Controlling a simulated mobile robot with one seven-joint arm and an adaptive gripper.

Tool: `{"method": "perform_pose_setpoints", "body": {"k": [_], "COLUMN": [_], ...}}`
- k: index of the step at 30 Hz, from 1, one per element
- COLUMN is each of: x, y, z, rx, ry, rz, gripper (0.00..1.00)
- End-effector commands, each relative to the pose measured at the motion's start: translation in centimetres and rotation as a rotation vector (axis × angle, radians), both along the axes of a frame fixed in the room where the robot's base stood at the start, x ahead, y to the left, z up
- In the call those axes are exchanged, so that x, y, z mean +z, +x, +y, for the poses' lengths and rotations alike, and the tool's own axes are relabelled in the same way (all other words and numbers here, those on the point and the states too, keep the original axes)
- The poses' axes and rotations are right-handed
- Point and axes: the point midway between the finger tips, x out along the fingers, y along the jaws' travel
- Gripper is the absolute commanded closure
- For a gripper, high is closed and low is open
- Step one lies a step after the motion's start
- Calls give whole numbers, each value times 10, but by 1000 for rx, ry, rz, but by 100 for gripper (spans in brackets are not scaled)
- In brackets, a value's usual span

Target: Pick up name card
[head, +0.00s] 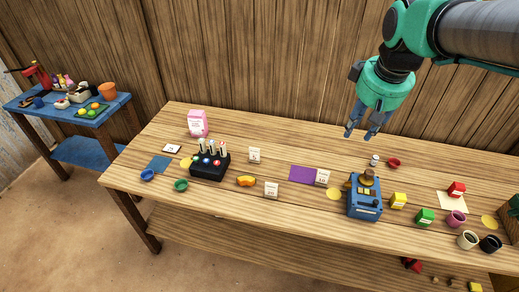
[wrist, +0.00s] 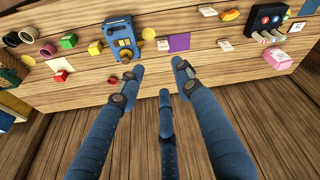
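Several small white cards are on the wooden table, and I cannot tell which is the name card. Upright ones with dark print are a back card (head: 254,155), a front card (head: 271,190) and a card (head: 322,177) by the purple mat (head: 303,174). A flatter card (head: 172,149) lies at the left. The wrist view shows the back card (wrist: 224,45) and front card (wrist: 208,11) beyond my fingers. My gripper (head: 365,132) is open and empty, in the air above the table's back edge, apart from every card. Its spread fingers (wrist: 156,72) fill the wrist view's middle.
A black rack (head: 209,164) and pink box (head: 197,123) stand left. A wooden wall (head: 270,60) rises behind. A blue side table (head: 70,115) stands far left.

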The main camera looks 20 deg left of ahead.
Motion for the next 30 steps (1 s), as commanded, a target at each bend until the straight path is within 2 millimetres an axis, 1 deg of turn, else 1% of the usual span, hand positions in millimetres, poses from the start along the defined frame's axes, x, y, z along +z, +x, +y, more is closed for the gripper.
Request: {"method": "perform_pose_setpoints", "body": {"k": [1,3,7,14,22,26,30], "x": [-1,-3,-9,-25,-55,-73,-96], "y": [13,28,56,104,154,175,196], "z": [9,19,39,78,128,153,181], "rx": [26,60,128,244,384,452,524], "ry": [-7,-16,-33,-61,-93,-108,-122], "rz": [10,20,37,68,105,123,142], "gripper": [66,66,66,66,66,66,66]}}
